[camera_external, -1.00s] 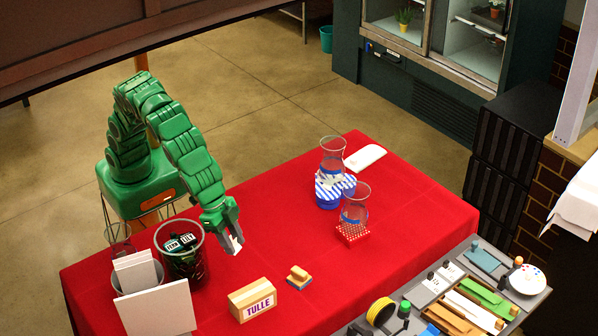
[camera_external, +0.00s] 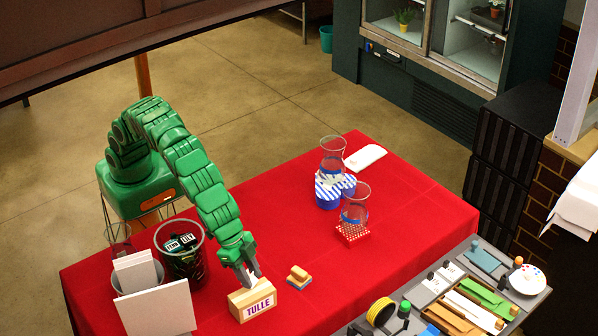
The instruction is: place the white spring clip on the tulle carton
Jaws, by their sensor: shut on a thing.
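The tulle carton (camera_external: 258,303) is a small tan box with a white TULLE label, standing on the red table at the front. My gripper (camera_external: 251,284) points down at the top of the carton, with its fingertips at or just above the top face. It is shut on the white spring clip, of which only a small pale part shows between the fingers. I cannot tell whether the clip touches the carton.
A wood-and-blue block (camera_external: 299,277) sits just right of the carton. A clear bin (camera_external: 181,256) with dark packets and a container of white cards (camera_external: 137,272) stand to the left. Two glass vases (camera_external: 333,155) stand further back. The middle of the red table (camera_external: 270,215) is clear.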

